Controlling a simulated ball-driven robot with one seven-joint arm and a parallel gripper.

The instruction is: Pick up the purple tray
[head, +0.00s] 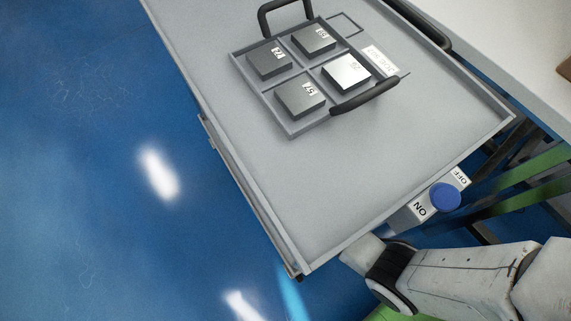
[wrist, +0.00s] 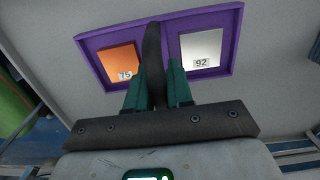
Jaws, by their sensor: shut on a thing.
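The purple tray (wrist: 212,72) is in the wrist view, ahead of my gripper (wrist: 156,74). It holds an orange block (wrist: 118,60) marked 75 on the left and a pale block (wrist: 201,48) marked 92 on the right. A black handle (wrist: 153,42) rises at the tray's middle. The green fingers of my gripper are shut on this handle, one on each side. The handle hides part of the tray. The head view shows neither the purple tray nor my gripper, only my arm at the lower right.
In the head view, a grey tray (head: 292,131) with black handles and several numbered blocks lies on a grey cart top (head: 330,190) with raised edges. A blue knob (head: 445,197) marked ON and OFF is near the cart's lower right. Blue floor is open on the left.

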